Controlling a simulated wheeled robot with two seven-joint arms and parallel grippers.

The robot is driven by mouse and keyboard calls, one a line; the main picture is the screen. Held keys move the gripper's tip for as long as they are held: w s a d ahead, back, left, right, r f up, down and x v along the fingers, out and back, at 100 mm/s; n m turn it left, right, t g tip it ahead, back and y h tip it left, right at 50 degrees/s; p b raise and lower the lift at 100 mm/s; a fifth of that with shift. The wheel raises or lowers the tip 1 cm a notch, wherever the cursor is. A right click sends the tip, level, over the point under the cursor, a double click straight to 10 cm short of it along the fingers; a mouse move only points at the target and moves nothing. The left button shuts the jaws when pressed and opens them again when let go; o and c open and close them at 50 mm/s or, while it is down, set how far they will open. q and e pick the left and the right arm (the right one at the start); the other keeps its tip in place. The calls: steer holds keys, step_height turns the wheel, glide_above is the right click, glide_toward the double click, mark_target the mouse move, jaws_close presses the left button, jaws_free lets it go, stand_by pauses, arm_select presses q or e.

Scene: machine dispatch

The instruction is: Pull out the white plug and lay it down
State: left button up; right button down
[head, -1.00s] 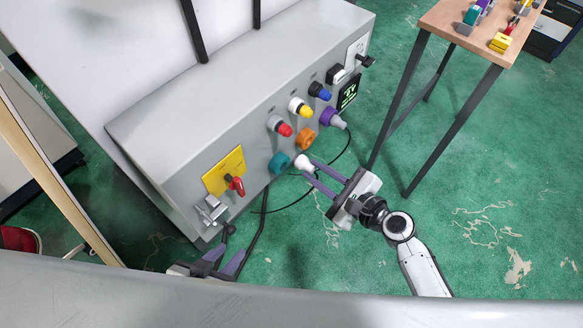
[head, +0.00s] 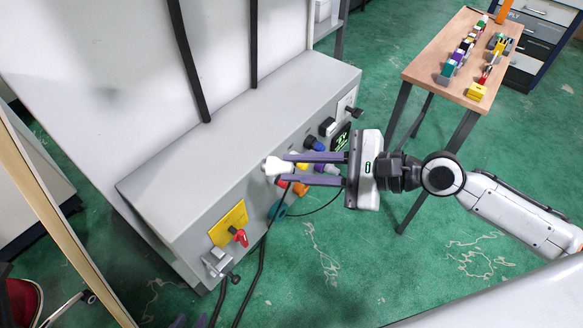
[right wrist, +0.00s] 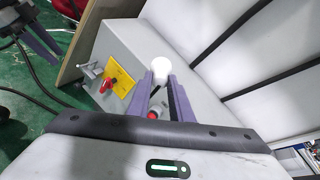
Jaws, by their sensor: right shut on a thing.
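The white plug (head: 275,166) is held at the tips of my right gripper (head: 285,168). The gripper's purple fingers are shut on it, in front of the grey cabinet's upper front edge in the head view. In the right wrist view the white plug (right wrist: 160,67) shows as a round white end between the fingertips. It appears raised and clear of the panel. My left gripper (head: 189,321) shows only its fingertips at the bottom edge of the head view, apart and empty. The left gripper (right wrist: 40,45) also shows at the upper left in the right wrist view.
The grey cabinet (head: 240,115) carries coloured plugs, a yellow plate with a red switch (head: 238,234) and a small display. The right fingers hide some plugs. A thin black cable (head: 318,210) loops below. A wooden table (head: 430,72) with small coloured parts stands at the right.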

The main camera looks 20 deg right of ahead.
steer(key=shift+a+r, duration=0.1)
steer(key=shift+r, duration=0.2)
steer(key=shift+w, duration=0.1)
steer(key=shift+w+a, duration=0.55)
steer(key=shift+w, duration=0.25)
glide_above(248, 161)
steer(key=s+d, duration=0.1)
steer(key=s, duration=0.1)
steer(key=shift+w+d+f, duration=0.1)
steer(key=shift+w+f, duration=0.15)
steer(key=shift+f, duration=0.2)
steer(key=shift+w+a, duration=0.5)
steer(key=shift+w, duration=0.2)
steer(key=shift+w+a+f+b, duration=0.1)
steer(key=shift+f+b, duration=0.35)
steer(key=shift+f, duration=0.5)
steer(key=shift+f+b, duration=0.4)
steer(key=shift+f, duration=0.7)
steer(key=shift+f, duration=0.5)
